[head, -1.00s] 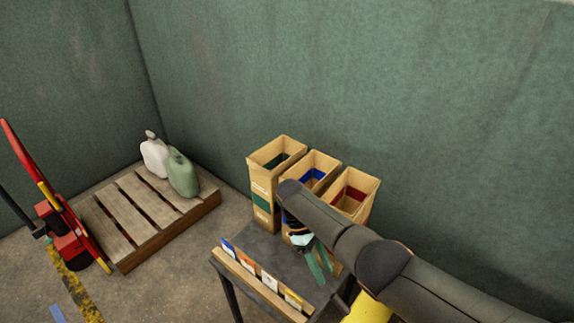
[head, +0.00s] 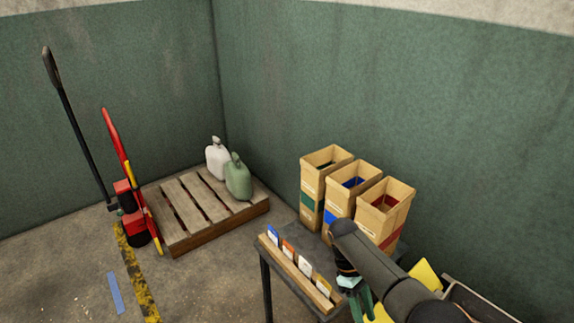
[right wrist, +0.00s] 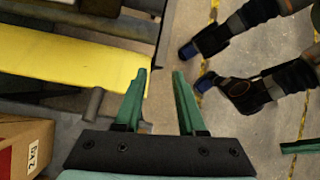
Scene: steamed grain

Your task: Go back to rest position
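My right arm comes in from the lower right of the head view. Its gripper (head: 362,303) is near the table's right end, in front of the boxes, and partly cut off below. In the right wrist view the two green fingers (right wrist: 160,75) stand apart with nothing between them, so it is open. A green bar (right wrist: 303,147) at that view's right edge looks like a finger of my left gripper; its opening does not show. The left arm is not in the head view.
A grey table (head: 262,262) holds a strip of coloured cards (head: 300,268). Three cardboard boxes with green (head: 324,180), blue (head: 351,195) and red (head: 383,212) markings stand behind. A pallet (head: 205,210) bears two canisters. Dark boot-like shapes (right wrist: 245,90) show over open floor.

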